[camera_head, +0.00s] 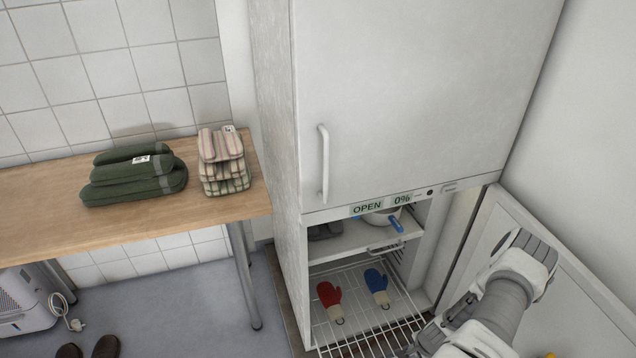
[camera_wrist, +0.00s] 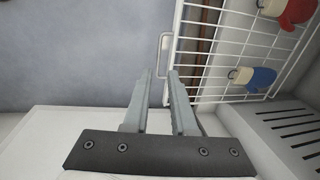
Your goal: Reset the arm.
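In the head view my arm (camera_head: 505,290) bends down at the lower right, in front of the open lower door; the fingers are not clearly visible there. The wire rack (camera_head: 387,336) in the tall white cabinet (camera_head: 400,90) carries a red mitt (camera_head: 328,295) and a blue mitt (camera_head: 377,281). Both mitts also show in the wrist view.
The cabinet's lower door (camera_head: 590,290) stands open at the right, close to my arm. A wooden table (camera_head: 60,225) at left bears folded green towels (camera_head: 135,180) and striped cloths (camera_head: 222,165).

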